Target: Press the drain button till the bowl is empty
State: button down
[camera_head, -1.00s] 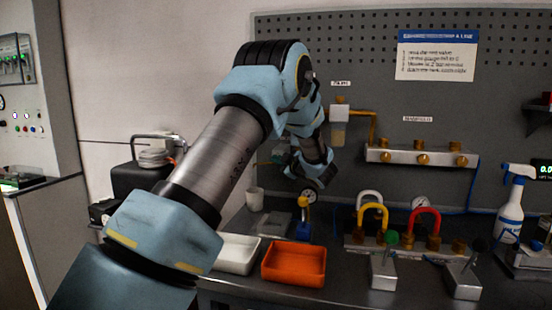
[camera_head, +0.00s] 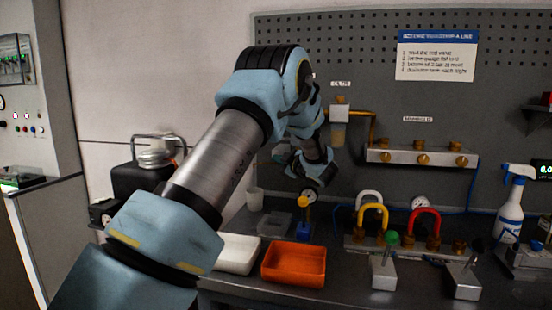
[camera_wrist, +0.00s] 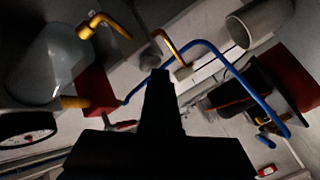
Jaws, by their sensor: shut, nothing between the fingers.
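The filter unit with its small see-through bowl (camera_head: 338,134) hangs on the pegboard in the head view; its lower part looks brownish, but I cannot read a liquid level. My gripper (camera_head: 318,174) is below and slightly left of the bowl, apart from it in this view. In the wrist view my shut, dark fingers (camera_wrist: 160,82) point into the picture with nothing between them. A cloudy clear vessel (camera_wrist: 50,68) stands at the left there, with a dark red block and a brass knob (camera_wrist: 76,102) beside it. I cannot tell whether that knob is the drain button.
An orange tray (camera_head: 294,264) and a white tray (camera_head: 238,254) lie on the bench's front left. Red, yellow and white padlock-like loops stand near a gauge (camera_head: 420,203). A brass-knobbed manifold (camera_head: 422,157) is right of the bowl. A blue hose (camera_wrist: 230,68) curves close to my fingers.

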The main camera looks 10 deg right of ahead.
jog(key=shift+s, duration=0.1)
jog(key=shift+s+a+b, duration=0.45)
jog(key=shift+s, duration=0.2)
jog(key=shift+s+f, duration=0.1)
jog(key=s+a+b, duration=0.1)
jog(key=s, duration=0.1)
jog(key=s+a, duration=0.1)
jog(key=s, duration=0.1)
jog(key=shift+s+a+b, duration=0.1)
jog(key=shift+a+b, duration=0.05)
jog(key=shift+b, duration=0.25)
